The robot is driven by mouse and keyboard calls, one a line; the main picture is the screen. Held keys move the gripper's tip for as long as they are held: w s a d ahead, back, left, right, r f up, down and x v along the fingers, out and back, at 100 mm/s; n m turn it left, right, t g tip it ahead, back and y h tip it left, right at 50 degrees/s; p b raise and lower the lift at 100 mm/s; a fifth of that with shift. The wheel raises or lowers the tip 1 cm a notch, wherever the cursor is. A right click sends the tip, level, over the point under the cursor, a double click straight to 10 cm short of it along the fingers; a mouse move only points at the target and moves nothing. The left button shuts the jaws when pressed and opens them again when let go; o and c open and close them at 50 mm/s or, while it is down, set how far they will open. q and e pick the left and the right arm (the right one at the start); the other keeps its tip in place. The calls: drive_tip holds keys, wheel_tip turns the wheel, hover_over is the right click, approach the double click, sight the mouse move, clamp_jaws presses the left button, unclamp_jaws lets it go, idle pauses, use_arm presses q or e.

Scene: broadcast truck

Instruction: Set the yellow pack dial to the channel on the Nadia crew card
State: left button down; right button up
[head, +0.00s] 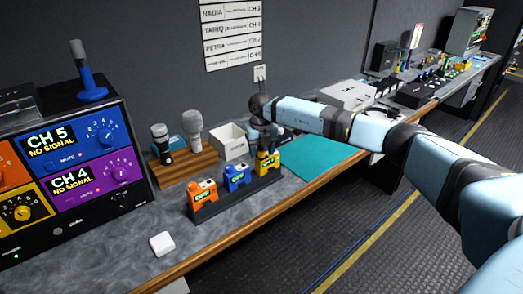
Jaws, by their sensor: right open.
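The yellow pack (268,164) stands upright at the right end of a dark rack (238,200), beside the blue pack (236,178) and the orange pack (202,201). My right gripper (267,140) points down just above the top of the yellow pack, its jaws open. It hides the pack's dial, and I cannot tell whether it touches it. The crew card (230,34) hangs on the wall; its top row reads Nadia, with a small channel that looks like CH 3. My left gripper is not in view.
A monitor panel (75,165) with CH 5 and CH 4 screens stands at the left. Microphones on a wooden stand (183,166) and a white bin (232,141) are behind the packs. A white block (162,244) lies in front. A teal mat (318,156) lies to the right.

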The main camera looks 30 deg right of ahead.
sight(261, 152)
wheel_tip(261, 152, up, 14)
drive_tip(key=b, duration=0.1)
idle(0.4)
drive_tip(key=shift+f, duration=0.15)
